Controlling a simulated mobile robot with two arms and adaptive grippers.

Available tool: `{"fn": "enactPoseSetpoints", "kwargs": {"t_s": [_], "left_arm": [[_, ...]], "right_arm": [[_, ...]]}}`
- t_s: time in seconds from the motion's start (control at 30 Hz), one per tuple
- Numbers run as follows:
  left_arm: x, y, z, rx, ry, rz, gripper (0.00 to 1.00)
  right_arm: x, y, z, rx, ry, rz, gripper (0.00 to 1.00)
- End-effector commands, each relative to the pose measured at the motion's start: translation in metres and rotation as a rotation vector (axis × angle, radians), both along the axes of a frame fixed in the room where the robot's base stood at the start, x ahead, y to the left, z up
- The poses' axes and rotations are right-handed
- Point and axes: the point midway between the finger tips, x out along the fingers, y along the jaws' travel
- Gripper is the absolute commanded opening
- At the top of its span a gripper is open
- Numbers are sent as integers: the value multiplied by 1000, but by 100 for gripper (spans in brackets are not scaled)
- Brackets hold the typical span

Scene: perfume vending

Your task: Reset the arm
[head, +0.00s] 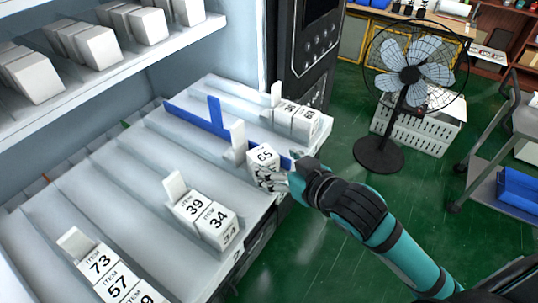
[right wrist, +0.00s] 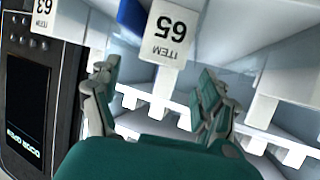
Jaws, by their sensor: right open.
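My right arm (head: 375,222) is teal and black and reaches in from the lower right in the head view. Its gripper (head: 283,177) is at the front edge of the shelf, beside the white box labelled ITEM 65 (head: 264,157). In the right wrist view the two fingers (right wrist: 155,90) stand wide apart with nothing held between them. The ITEM 65 box (right wrist: 170,32) shows just beyond the gap, upside down in that view. I cannot tell whether a finger touches it. My left gripper is not in view.
The sloped shelf (head: 150,172) also holds boxes 39 and 34 (head: 204,214), 73 and 57 (head: 108,275), and several near 63 (head: 297,118). A blue divider (head: 192,117) lies behind box 65. A black fan (head: 409,76) and a cart (head: 490,165) stand right; green floor between is clear.

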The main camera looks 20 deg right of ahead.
Motion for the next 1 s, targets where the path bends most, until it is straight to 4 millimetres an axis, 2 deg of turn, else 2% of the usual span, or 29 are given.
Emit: {"fn": "enactPoseSetpoints", "kwargs": {"t_s": [0.03, 0.13, 0.77, 0.87, 1.0], "left_arm": [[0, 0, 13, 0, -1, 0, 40], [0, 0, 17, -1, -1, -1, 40], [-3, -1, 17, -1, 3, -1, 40], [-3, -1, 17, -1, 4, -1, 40], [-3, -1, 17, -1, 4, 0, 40]], "right_arm": [[-4, -1, 8, 1, 2, 1, 78], [-9, -2, 9, 1, -1, 1, 78], [-13, -4, 4, -3, 6, -3, 78], [-22, -9, -17, -22, 76, -29, 78], [-58, -22, -75, -87, 283, -86, 78]]}}
